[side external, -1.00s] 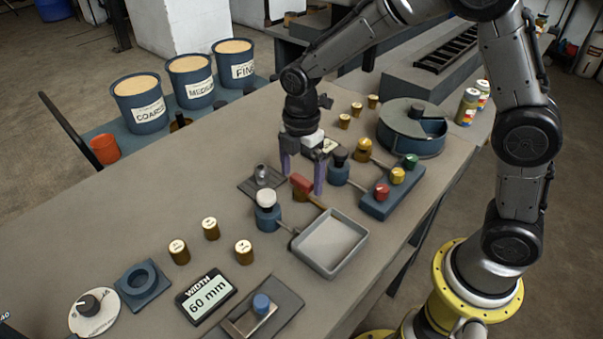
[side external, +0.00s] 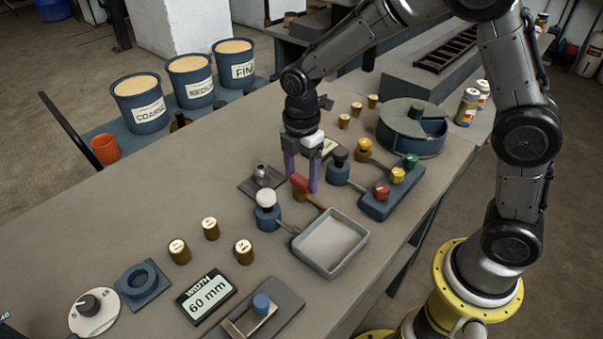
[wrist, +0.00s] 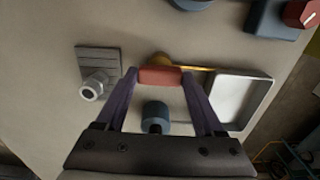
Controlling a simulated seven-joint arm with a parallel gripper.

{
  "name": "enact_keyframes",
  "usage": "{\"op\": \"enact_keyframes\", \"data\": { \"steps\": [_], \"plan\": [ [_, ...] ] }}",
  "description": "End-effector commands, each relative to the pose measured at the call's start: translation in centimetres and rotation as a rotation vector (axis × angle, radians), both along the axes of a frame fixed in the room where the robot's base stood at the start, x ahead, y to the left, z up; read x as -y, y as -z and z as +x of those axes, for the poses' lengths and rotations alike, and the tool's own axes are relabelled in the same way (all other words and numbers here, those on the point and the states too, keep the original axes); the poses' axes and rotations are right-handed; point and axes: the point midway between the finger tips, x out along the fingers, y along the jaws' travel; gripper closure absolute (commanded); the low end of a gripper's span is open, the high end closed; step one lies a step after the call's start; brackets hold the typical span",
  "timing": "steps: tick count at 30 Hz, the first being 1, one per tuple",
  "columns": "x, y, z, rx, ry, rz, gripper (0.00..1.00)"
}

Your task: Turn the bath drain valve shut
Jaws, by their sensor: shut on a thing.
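The drain valve's red handle (side external: 300,184) sits on a brass body with a short brass pipe (side external: 316,202) running to the grey bath tray (side external: 345,262). My gripper (side external: 302,186) points down over the valve, one finger on each side of the handle. In the wrist view the red handle (wrist: 160,76) spans the gap between my fingertips (wrist: 160,73), touching both, so my gripper is shut on it. The brass pipe (wrist: 190,68) leads right to the bath tray (wrist: 268,92). The valve's underside is hidden.
A white-topped blue valve (side external: 266,205) stands left of the bath tray. A grey plate with a metal fitting (side external: 262,175) lies close left of my fingers. A black-topped blue valve (side external: 339,168) and a block with coloured knobs (side external: 375,208) stand close right.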

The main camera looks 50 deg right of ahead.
Motion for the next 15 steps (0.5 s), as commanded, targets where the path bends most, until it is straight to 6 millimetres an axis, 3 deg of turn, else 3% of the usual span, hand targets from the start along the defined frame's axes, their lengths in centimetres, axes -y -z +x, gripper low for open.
{"op": "enact_keyframes", "data": {
  "steps": [15],
  "plan": [
    [-0.03, -0.09, -0.01, 0.001, 0.330, 0.000, 0.86]
  ]
}}
